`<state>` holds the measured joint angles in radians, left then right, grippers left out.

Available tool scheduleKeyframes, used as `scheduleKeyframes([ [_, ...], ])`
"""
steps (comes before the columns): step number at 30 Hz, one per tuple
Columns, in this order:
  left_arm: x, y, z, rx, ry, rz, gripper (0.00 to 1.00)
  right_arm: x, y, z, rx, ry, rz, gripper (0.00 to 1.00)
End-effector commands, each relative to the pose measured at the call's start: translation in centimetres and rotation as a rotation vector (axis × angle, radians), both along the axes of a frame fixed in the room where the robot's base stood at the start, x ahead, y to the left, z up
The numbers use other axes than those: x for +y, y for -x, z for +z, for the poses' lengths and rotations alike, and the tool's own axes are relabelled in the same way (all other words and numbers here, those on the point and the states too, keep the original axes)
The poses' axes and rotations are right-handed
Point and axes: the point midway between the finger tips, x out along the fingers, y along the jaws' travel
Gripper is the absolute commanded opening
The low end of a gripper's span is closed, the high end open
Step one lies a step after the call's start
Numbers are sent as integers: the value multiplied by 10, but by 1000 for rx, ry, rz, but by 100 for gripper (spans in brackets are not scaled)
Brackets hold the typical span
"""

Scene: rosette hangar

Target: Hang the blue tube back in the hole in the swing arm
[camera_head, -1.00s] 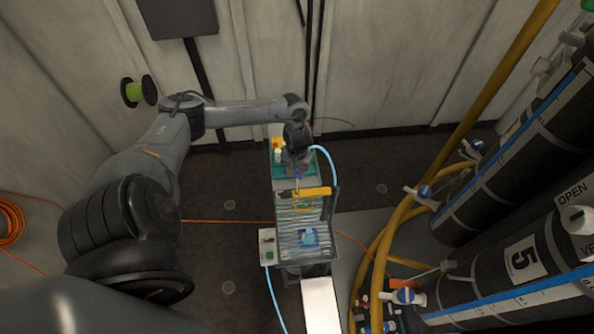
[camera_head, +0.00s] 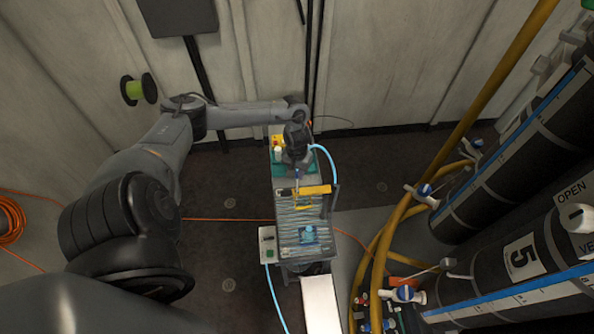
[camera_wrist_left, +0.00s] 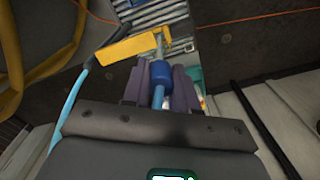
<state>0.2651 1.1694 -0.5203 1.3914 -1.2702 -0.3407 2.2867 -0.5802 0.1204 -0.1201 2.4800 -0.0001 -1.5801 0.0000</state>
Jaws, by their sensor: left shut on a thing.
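My left gripper (camera_head: 297,170) is above the bench unit in the head view. In the left wrist view its two dark fingers (camera_wrist_left: 160,85) are shut on the blue tube (camera_wrist_left: 158,68), which has a darker blue collar and a thin tip pointing away from the palm. The yellow swing arm (camera_head: 317,190) lies across the slatted top in the head view. In the wrist view the swing arm (camera_wrist_left: 130,45) is just beyond the fingers, with the tube's tip close to its end. I cannot tell whether they touch. The hole is not clearly visible.
A light blue hose (camera_head: 331,160) curves beside the gripper. The slatted top (camera_head: 292,215) carries a small blue item (camera_head: 308,235). A switch box (camera_head: 267,246) is on the left side. Yellow pipes (camera_head: 390,230) and dark cylinders (camera_head: 480,185) stand to the right.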

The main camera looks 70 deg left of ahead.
Motion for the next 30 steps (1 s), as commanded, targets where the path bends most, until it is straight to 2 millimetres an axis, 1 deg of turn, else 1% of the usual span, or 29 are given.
scheduleKeyframes([
  [7,0,0,-10,1,1,0,0,-1,0,-3,0,5,4,43],
  [23,0,0,-12,1,1,0,0,0,0,-3,0,-1,-1,43],
  [30,0,0,-19,1,1,0,0,1,0,-6,1,-5,-4,43],
])
